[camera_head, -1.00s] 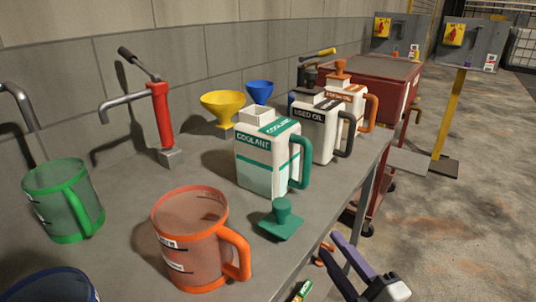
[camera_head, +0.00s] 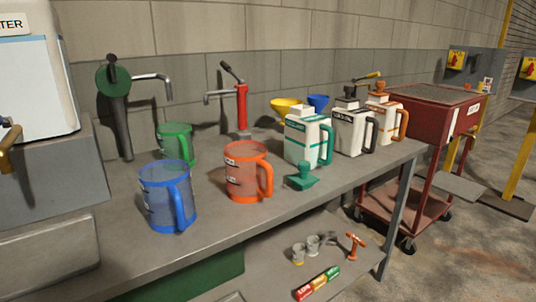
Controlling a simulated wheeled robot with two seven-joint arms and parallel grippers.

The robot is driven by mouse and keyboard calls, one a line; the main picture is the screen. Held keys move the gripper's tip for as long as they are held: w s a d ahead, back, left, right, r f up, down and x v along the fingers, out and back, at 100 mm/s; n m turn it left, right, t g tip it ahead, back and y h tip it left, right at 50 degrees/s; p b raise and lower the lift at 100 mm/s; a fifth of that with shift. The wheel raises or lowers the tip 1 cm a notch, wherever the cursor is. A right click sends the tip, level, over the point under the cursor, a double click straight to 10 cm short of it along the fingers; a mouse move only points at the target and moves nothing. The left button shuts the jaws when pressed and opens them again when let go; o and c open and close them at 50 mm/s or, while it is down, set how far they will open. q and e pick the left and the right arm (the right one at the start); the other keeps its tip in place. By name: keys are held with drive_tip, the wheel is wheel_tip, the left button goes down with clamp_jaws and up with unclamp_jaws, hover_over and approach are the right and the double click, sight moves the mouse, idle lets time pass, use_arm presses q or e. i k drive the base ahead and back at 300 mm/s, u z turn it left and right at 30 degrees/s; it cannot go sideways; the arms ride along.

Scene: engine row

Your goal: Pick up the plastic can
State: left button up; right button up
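Three white plastic cans stand upright on the grey bench (camera_head: 110,262). One has green trim, a green handle and open-looking white top (camera_head: 303,140). A second has a black handle and dark cap (camera_head: 349,128). A third has an orange handle and orange cap (camera_head: 386,120), farthest right. I cannot tell which one the task names. A loose green cap (camera_head: 303,178) lies in front of the green-trimmed can. Neither of my grippers shows in this view.
Blue (camera_head: 167,200), orange (camera_head: 247,172) and green (camera_head: 176,146) measuring jugs stand left of the cans. A red pump (camera_head: 242,108) and yellow funnel (camera_head: 284,107) are behind. A red cart (camera_head: 435,110) stands right. A lower shelf holds small cups and a striped tube (camera_head: 318,285).

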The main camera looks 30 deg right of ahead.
sight(309, 136)
drive_tip(key=z, duration=0.6)
drive_tip(key=i, duration=0.35)
drive_tip(key=z, duration=0.1)
